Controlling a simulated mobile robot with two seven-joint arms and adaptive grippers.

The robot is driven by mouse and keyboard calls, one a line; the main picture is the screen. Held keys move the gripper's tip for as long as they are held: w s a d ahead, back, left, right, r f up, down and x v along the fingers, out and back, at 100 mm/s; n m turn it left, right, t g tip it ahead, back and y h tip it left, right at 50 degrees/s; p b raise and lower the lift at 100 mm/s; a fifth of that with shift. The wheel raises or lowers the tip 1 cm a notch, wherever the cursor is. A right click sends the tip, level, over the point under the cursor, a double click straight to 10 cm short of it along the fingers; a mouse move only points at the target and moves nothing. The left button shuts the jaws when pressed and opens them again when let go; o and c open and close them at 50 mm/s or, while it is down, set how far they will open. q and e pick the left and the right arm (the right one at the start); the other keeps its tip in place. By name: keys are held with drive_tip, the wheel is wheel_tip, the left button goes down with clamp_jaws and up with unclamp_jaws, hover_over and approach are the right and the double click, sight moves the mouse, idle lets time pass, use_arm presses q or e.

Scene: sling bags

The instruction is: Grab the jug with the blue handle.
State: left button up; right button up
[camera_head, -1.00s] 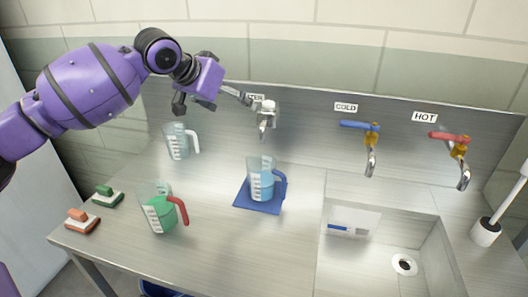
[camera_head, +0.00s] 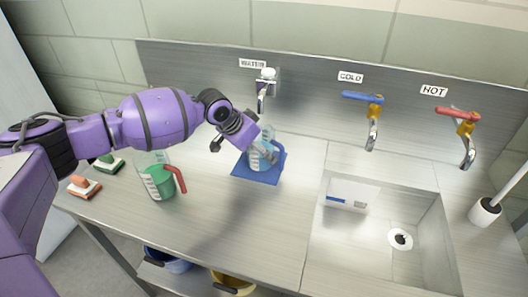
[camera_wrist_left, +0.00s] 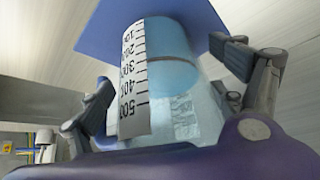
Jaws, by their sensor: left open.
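The clear jug with blue liquid (camera_head: 257,162) stands on a blue square mat (camera_head: 268,178) on the steel counter. My left gripper (camera_head: 243,149) is open at the jug's upper part. In the left wrist view, the jug (camera_wrist_left: 178,80) with its white measuring scale fills the middle, and the open fingers (camera_wrist_left: 165,72) stand one on each side of it. I cannot tell whether they touch it. My right gripper is not in view.
A jug with green liquid and a red handle (camera_head: 160,183) stands to the left, below my forearm. Brushes (camera_head: 84,187) lie at the counter's left end. A water tap (camera_head: 264,88) hangs behind the mat. The sink (camera_head: 370,235) opens to the right.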

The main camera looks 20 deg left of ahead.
use_arm(q)
drive_tip(key=shift+w, duration=0.1)
drive_tip(key=c, duration=1.8)
